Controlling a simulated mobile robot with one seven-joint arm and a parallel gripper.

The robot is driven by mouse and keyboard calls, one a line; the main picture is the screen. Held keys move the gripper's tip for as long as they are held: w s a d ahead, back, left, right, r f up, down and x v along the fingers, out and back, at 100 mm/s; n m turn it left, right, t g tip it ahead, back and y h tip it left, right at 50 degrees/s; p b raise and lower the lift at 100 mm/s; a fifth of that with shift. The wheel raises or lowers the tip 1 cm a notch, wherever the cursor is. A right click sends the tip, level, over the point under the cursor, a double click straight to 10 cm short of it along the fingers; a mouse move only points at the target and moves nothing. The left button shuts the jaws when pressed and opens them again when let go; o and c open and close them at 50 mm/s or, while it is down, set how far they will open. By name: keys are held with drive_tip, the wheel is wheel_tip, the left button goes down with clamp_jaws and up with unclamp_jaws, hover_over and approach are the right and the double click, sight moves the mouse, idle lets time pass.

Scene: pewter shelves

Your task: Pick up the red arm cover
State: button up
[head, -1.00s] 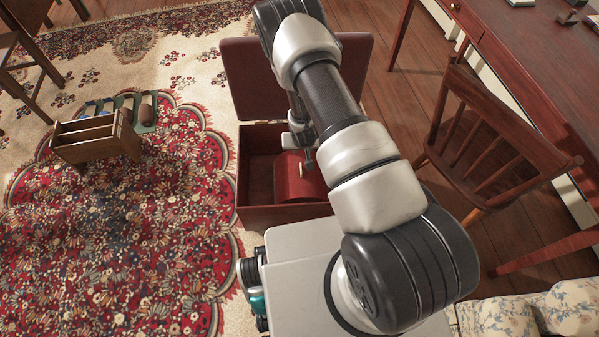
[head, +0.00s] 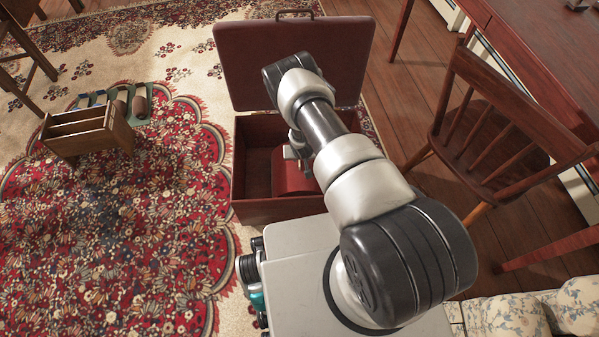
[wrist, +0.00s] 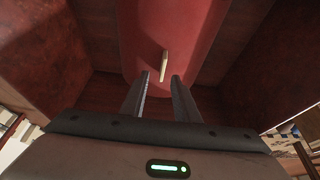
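The red arm cover (head: 290,172) lies inside an open dark red wooden chest (head: 252,208). In the wrist view the red arm cover (wrist: 180,25) fills the top middle, a curved red piece with a small pale peg or handle (wrist: 164,66) on it. My gripper (wrist: 160,82) is open, its two dark fingers apart and pointing at the peg, which appears just beyond the fingertips and between them. I see nothing held. In the head view my arm hides the right part of the chest and most of my gripper.
The chest's raised lid (head: 260,65) stands behind my arm. A wooden chair (head: 490,130) and a desk (head: 560,70) are at the right. A wooden divided caddy (head: 85,135) sits on the patterned rug (head: 120,230) at the left.

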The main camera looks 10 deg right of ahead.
sight(300, 171)
drive_tip(key=x, duration=0.1)
drive_tip(key=b+x, duration=0.1)
drive_tip(key=x, duration=0.1)
drive_tip(key=b+x, duration=0.1)
drive_tip(key=x, duration=0.1)
drive_tip(key=shift+a+f, duration=0.1)
drive_tip(key=shift+a, duration=0.2)
drive_tip(key=shift+c, duration=0.3)
clamp_jaws()
idle(0.8)
